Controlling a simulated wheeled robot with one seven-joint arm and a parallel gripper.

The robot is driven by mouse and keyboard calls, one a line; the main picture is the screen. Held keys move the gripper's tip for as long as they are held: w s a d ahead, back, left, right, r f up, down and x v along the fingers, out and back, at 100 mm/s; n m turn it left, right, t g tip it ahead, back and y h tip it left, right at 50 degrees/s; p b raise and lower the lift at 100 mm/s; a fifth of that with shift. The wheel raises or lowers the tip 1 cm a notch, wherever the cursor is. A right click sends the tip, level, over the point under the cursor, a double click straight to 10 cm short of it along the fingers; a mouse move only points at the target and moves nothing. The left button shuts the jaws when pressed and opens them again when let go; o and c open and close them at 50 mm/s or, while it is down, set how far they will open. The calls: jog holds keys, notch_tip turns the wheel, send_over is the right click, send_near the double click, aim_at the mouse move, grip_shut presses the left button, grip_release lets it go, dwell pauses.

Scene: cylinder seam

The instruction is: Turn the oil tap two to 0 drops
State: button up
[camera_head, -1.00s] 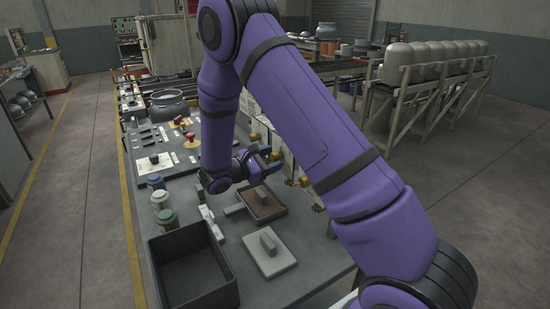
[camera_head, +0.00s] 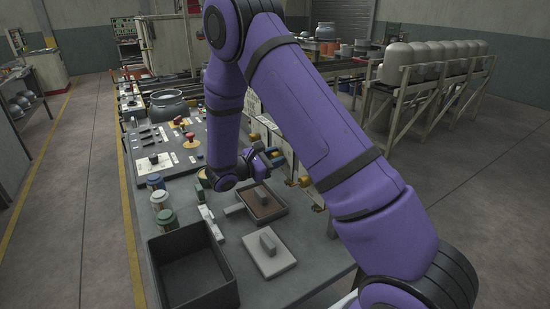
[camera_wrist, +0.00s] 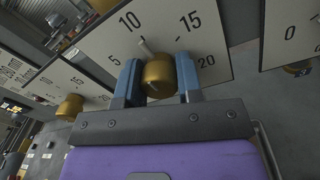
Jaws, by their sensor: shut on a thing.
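The oil tap under my gripper is a brass knob (camera_wrist: 158,74) with a pale pointer, on a white dial plate (camera_wrist: 213,45) marked 5, 10, 15 and 20. In the wrist view the pointer slants up toward the 10, a little to its right. My gripper (camera_wrist: 160,84) has its blue fingers shut on this knob, one on each side. The 0 of this dial is not clearly visible. In the head view my gripper (camera_head: 274,158) is at the dial row on the bench's right edge, and my arm hides part of it.
Another brass knob (camera_wrist: 70,106) on its own plate is to the left, and a third plate (camera_wrist: 292,35) is to the right. On the bench stand a black bin (camera_head: 193,270), a tray (camera_head: 262,218), a grey plate (camera_head: 270,255) and jars (camera_head: 161,201).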

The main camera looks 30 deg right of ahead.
jog(key=n, duration=0.5)
jog(key=shift+n, duration=0.3)
jog(key=n, duration=1.2)
jog(key=shift+r+g+y, duration=0.1)
jog(key=shift+g+y, duration=0.2)
jog(key=n, duration=0.5)
jog(key=shift+a, duration=0.1)
jog(key=shift+n, duration=0.4)
jog(key=o, duration=0.9)
jog(key=shift+a, duration=0.1)
